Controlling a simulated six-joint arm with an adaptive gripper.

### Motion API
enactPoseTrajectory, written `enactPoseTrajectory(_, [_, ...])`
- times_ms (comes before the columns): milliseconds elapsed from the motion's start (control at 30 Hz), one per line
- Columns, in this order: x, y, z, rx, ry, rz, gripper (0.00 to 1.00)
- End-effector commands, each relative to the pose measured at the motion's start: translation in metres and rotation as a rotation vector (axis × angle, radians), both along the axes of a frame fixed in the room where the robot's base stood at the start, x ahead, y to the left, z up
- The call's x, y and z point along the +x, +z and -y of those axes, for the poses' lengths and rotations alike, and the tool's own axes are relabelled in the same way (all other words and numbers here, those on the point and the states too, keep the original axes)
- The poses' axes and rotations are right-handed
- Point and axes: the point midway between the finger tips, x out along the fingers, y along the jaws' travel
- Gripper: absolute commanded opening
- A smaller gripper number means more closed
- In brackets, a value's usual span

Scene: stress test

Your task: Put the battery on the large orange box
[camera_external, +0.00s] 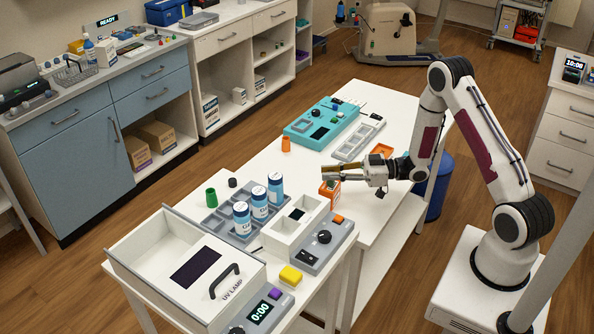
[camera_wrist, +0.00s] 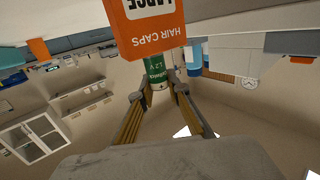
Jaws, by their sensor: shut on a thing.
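My gripper (camera_external: 330,172) is shut on the battery, with the arm reaching in from the right. In the wrist view the battery (camera_wrist: 158,78) is green with white print and sits between my two fingertips (camera_wrist: 167,90). In the external view it is too small to tell from the fingers. The orange box (camera_external: 329,194), printed "LARGE" and "HAIR CAPS", stands on the white table just below the fingertips. It also shows in the wrist view (camera_wrist: 147,25), right by the battery and hiding part of it. I cannot tell whether battery and box touch.
Left of the box stand blue-and-white bottles (camera_external: 259,203) in a grey rack, and a white two-well holder (camera_external: 294,223). Some bare table lies around the box.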

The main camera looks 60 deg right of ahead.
Motion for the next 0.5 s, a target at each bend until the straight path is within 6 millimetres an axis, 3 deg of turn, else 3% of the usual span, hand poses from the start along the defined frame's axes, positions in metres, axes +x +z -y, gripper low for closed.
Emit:
enactPoseTrajectory(67, [0.0, -0.0019, 0.0, 0.001, 0.0, -0.001, 0.0])
enactPoseTrajectory(100, [0.0, -0.0018, 0.0, 0.001, 0.0, -0.001, 0.24])
enactPoseTrajectory(133, [0.0, -0.0017, 0.0, 0.001, 0.0, -0.001, 0.32])
enactPoseTrajectory(500, [0.0, -0.0012, 0.0, 0.0, 0.0, 0.0, 0.33])
